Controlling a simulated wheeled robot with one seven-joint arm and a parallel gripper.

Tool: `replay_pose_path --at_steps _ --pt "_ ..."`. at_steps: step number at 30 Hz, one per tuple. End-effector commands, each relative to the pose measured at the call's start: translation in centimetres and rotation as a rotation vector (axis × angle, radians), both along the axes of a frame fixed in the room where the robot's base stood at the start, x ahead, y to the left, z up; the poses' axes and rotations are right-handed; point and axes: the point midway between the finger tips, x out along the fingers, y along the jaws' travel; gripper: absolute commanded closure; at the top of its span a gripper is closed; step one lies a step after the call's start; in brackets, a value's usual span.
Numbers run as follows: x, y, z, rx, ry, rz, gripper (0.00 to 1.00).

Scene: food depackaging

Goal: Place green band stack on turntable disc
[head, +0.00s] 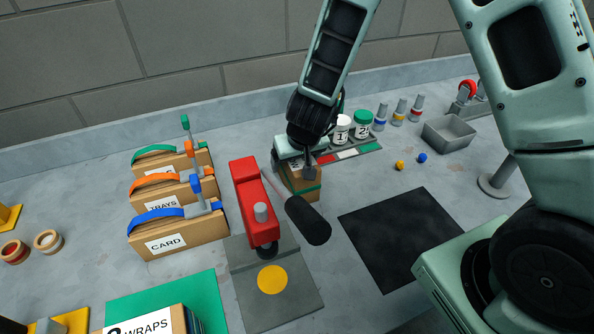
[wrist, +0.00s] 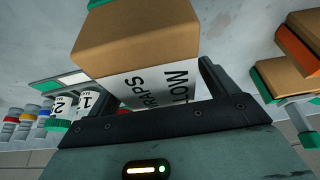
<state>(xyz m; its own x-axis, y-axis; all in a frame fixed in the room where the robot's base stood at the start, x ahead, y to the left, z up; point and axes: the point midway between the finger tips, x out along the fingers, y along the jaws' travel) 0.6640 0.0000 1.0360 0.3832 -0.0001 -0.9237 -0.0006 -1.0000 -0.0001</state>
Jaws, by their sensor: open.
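A brown box with a green band (head: 305,193) stands on the bench behind the red press, directly under my gripper (head: 308,165). In the wrist view a brown box (wrist: 135,38) with a white printed label fills the space before my gripper (wrist: 165,95), with a bit of green at its far end.
Strapped boxes (head: 175,240) stand left. A black mat (head: 398,237) lies empty at right. Jars (head: 363,123) and a grey tray (head: 448,133) stand behind.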

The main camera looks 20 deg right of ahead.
Motion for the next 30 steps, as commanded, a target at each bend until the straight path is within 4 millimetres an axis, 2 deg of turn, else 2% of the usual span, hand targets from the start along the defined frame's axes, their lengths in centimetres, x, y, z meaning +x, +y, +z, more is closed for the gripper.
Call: replay_pose_path --at_steps 26,29,30 --pt "-0.03 -0.02 -0.48 0.0 0.001 0.0 0.15" --pt "-0.03 -0.01 -0.47 0.0 0.001 0.0 0.4" --pt "-0.03 -0.02 -0.47 0.0 0.001 0.0 0.51"
